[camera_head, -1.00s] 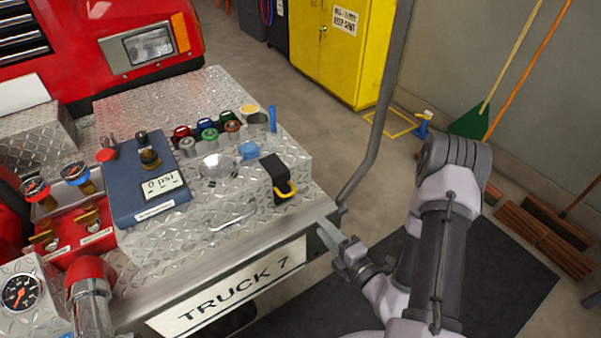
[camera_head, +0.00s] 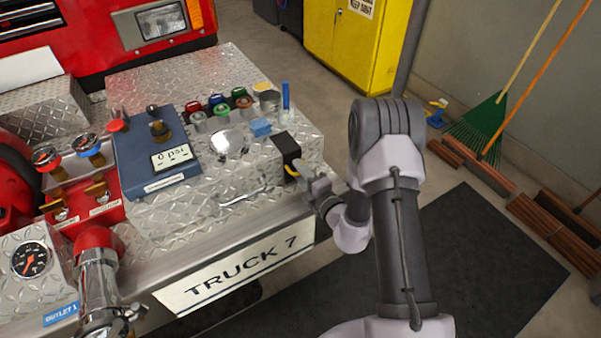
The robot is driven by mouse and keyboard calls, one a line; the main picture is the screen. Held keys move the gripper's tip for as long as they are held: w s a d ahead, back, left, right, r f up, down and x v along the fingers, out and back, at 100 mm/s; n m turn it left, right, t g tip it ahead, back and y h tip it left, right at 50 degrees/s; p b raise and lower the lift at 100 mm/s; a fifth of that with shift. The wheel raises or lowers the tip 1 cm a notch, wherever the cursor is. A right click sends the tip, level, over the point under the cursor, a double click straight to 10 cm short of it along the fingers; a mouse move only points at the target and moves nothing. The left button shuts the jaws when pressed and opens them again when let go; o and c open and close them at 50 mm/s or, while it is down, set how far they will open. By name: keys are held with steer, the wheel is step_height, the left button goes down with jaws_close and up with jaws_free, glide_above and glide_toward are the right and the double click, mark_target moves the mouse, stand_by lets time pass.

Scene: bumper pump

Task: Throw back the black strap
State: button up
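The black strap (camera_head: 287,147) lies over the right edge of the diamond-plate bumper box and hangs down its front right side. Whether the fingers are open or shut is not clear at this size.
The TRUCK 7 plate (camera_head: 240,272) is below.

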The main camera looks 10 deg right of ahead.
jaws_close()
stand_by(1.3)
